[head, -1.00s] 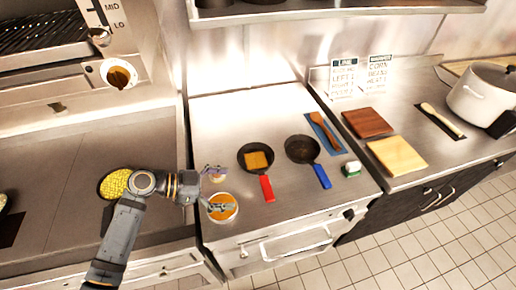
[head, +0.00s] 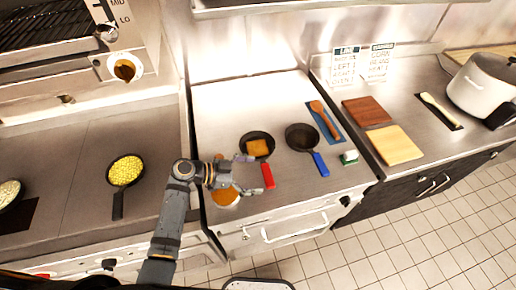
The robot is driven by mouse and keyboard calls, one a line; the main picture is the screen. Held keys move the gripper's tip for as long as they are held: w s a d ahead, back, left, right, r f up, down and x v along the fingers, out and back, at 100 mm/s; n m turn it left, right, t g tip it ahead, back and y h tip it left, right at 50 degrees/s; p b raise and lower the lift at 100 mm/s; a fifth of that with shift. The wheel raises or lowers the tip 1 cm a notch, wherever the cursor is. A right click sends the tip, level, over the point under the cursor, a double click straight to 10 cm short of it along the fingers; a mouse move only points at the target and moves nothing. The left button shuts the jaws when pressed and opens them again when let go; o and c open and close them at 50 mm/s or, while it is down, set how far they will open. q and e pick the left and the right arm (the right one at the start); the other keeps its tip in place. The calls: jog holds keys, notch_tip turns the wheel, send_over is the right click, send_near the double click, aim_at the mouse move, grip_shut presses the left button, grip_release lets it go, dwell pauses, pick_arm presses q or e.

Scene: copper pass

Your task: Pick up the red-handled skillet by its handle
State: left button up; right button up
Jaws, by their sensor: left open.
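The red-handled skillet (head: 257,143) sits on the steel counter with a square orange-brown piece of food in its pan. Its red handle (head: 268,177) points toward the front edge of the counter. My left gripper (head: 251,173) is open, its fingers pointing right, just left of the red handle. I cannot tell from this view how high the fingers are above the counter. No contact with the handle shows. My right gripper is not in view.
A bowl of orange food (head: 226,196) is partly hidden under my left gripper. A blue-handled skillet (head: 301,137) stands right of the red one. A corn-filled skillet (head: 125,171) is at left.

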pick_arm(q)
jog(key=shift+x, duration=1.15)
jog(key=shift+d, duration=0.1)
jog(key=c, duration=1.5)
jog(key=shift+w+r, duration=0.1)
jog(key=shift+c, duration=0.3)
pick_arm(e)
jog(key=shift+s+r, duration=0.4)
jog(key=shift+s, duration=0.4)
